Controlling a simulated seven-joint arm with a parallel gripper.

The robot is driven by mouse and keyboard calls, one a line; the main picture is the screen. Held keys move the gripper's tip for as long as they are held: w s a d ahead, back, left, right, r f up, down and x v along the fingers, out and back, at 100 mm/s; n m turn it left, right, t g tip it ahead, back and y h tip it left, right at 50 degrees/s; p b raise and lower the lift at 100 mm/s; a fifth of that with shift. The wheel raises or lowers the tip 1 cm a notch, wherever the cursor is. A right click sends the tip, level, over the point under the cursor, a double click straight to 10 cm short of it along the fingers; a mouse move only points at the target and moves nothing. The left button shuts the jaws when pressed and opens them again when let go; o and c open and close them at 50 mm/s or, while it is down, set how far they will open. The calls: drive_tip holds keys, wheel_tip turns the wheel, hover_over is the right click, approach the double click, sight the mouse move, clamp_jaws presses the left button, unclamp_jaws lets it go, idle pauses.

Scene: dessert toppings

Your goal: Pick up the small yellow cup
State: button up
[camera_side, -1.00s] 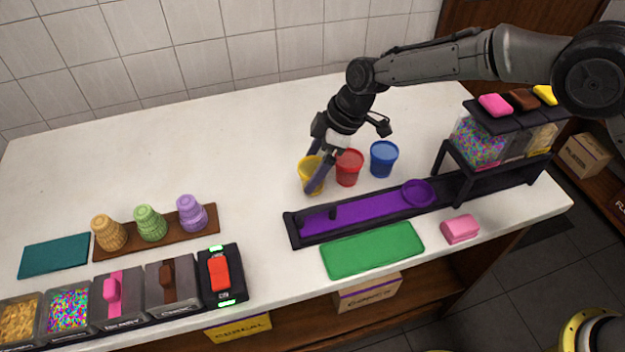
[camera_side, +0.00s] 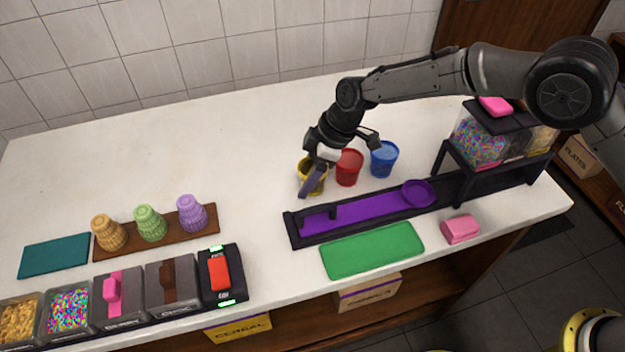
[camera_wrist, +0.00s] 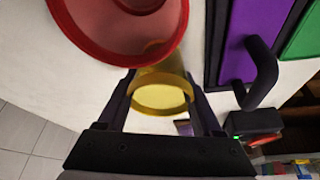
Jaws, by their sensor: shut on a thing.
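The small yellow cup (camera_side: 307,184) stands on the white counter, left of the red cup (camera_side: 349,168). My gripper (camera_side: 312,180) is lowered over it and partly hides it in the side view. In the wrist view the yellow cup (camera_wrist: 160,96) sits between the two fingers, one on each side of it. My gripper (camera_wrist: 164,108) is shut on the yellow cup. Its base on the counter is partly hidden. The red cup (camera_wrist: 115,30) is close beside it in the wrist view.
A blue cup (camera_side: 384,159) stands right of the red one. In front lies a dark rail with a purple strip (camera_side: 365,212), and before that a green mat (camera_side: 372,250). A topping dispenser (camera_side: 490,145) stands at the right.

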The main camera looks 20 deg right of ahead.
drive_tip(key=shift+r, duration=0.15)
drive_tip(key=shift+r, duration=0.25)
wheel_tip(320, 180, up, 2)
drive_tip(key=shift+r, duration=0.1)
drive_tip(key=s+d+r, duration=0.8)
drive_tip(key=s+r, duration=0.2)
drive_tip(key=s, duration=0.1)
drive_tip(key=w+d+m+t+h, duration=0.1)
drive_tip(key=w+d+m, duration=0.3)
drive_tip(key=d, duration=0.5)
drive_tip(key=w+d+m+t+h, duration=0.1)
drive_tip(key=w+d+m, duration=0.4)
drive_tip(key=d, duration=0.4)
drive_tip(key=w+d+m+t+h, duration=0.1)
drive_tip(key=w+d+m, duration=0.4)
drive_tip(key=d, duration=0.5)
drive_tip(key=shift+w+r+h, duration=0.2)
drive_tip(key=shift+w+h, duration=0.05)
drive_tip(key=shift+h, duration=0.35)
drive_tip(key=shift+m, duration=0.4)
